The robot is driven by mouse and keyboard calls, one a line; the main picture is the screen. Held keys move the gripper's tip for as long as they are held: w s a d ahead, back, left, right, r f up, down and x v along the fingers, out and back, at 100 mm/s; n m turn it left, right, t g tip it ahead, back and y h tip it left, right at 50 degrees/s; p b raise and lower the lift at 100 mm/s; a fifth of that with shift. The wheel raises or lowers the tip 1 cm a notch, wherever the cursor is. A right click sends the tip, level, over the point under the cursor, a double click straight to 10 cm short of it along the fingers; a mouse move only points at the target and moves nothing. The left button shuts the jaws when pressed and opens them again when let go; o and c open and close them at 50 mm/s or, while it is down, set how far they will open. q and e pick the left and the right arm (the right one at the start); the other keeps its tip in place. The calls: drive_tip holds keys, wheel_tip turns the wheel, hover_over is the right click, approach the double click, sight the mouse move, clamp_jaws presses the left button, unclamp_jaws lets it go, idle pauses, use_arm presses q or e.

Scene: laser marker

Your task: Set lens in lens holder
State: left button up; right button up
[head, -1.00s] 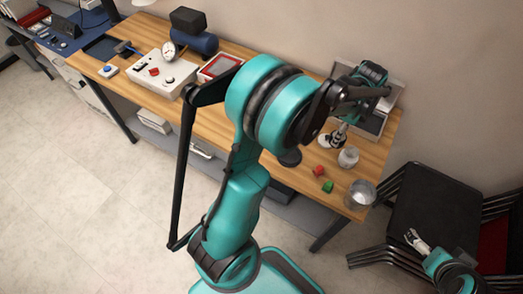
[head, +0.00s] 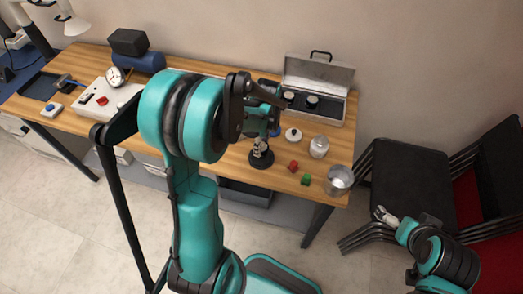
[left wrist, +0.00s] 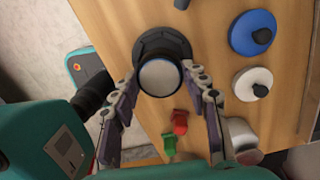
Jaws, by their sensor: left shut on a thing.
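The lens (left wrist: 160,77) is a pale round disc with a dark rim in the left wrist view. My left gripper (left wrist: 160,72) is shut on it, one finger at each side. The black lens holder (left wrist: 160,42) shows behind the lens, its round base partly covered. In the head view the holder (head: 261,158) stands on the table, and my left gripper (head: 264,128) is just over it, partly hidden by my arm. Whether the lens touches the holder cannot be told. My right gripper (head: 384,216) is off the table at the right; its fingers are too small to read.
An open metal case (head: 325,78) stands at the back. A white disc (head: 293,135), a lidded jar (head: 319,147) and a glass beaker (head: 339,178) stand right of the holder. Red (head: 293,166) and green (head: 306,179) pieces lie near the front edge. Chairs (head: 407,190) stand at right.

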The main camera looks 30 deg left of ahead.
use_arm(q)
wheel_tip(320, 180, down, 4)
drive_tip(key=shift+r+b, duration=0.2)
drive_tip(key=shift+b, duration=0.3)
drive_tip(key=shift+f, duration=0.1)
drive_tip(key=o, duration=1.4)
